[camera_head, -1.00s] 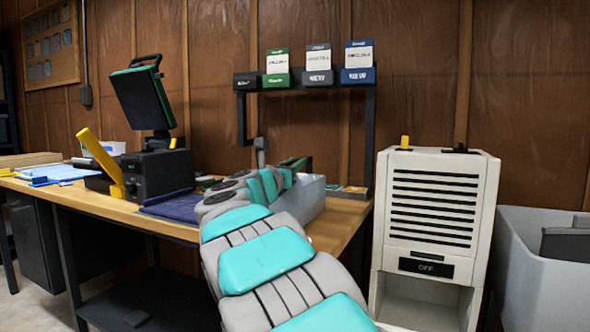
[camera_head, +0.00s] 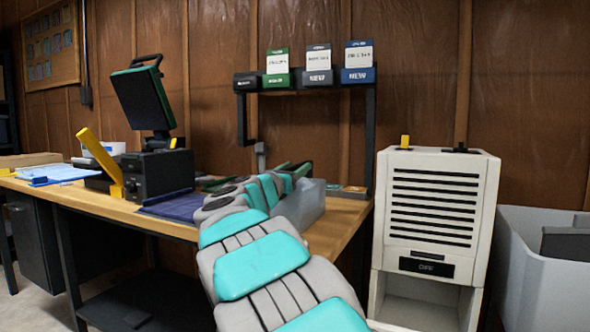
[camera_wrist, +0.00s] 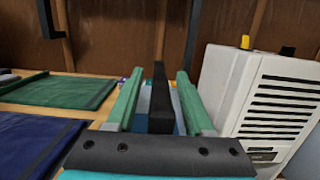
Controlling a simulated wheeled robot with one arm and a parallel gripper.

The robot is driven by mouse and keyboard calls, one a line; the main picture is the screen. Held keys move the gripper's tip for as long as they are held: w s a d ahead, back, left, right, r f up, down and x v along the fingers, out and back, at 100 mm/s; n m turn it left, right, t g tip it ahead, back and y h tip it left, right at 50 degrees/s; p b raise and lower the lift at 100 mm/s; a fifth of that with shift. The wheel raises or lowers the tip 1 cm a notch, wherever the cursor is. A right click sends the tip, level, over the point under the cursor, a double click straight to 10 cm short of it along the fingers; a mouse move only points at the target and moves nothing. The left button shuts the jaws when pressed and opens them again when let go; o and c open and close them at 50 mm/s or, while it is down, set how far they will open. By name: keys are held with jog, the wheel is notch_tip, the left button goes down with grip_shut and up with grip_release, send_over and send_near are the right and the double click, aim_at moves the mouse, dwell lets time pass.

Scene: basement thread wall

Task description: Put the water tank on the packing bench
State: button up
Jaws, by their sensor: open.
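The water tank looks to be the translucent grey container (camera_head: 303,205) on the right end of the packing bench (camera_head: 342,215). My arm hides its left part. My gripper (camera_head: 290,170) is over the tank, with green fingers apart. In the wrist view my gripper (camera_wrist: 158,80) is open. A dark upright bar (camera_wrist: 160,98), perhaps the tank's handle, stands between the fingers, with gaps at both sides. Pale blue-grey surface shows behind the bar. I cannot tell if anything touches the bar.
A white dehumidifier (camera_head: 433,210) with an empty lower bay stands right of the bench. A grey bin (camera_head: 545,265) is farther right. A black monitor (camera_head: 143,98), a blue mat (camera_head: 172,207) and a label rack (camera_head: 305,80) are on the bench.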

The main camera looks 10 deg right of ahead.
aim_at(298, 193)
jog(key=shift+r+p, duration=0.25)
jog(key=shift+p, duration=0.1)
jog(key=b+v, duration=0.2)
jog(key=v, duration=1)
jog(key=shift+f, duration=0.2)
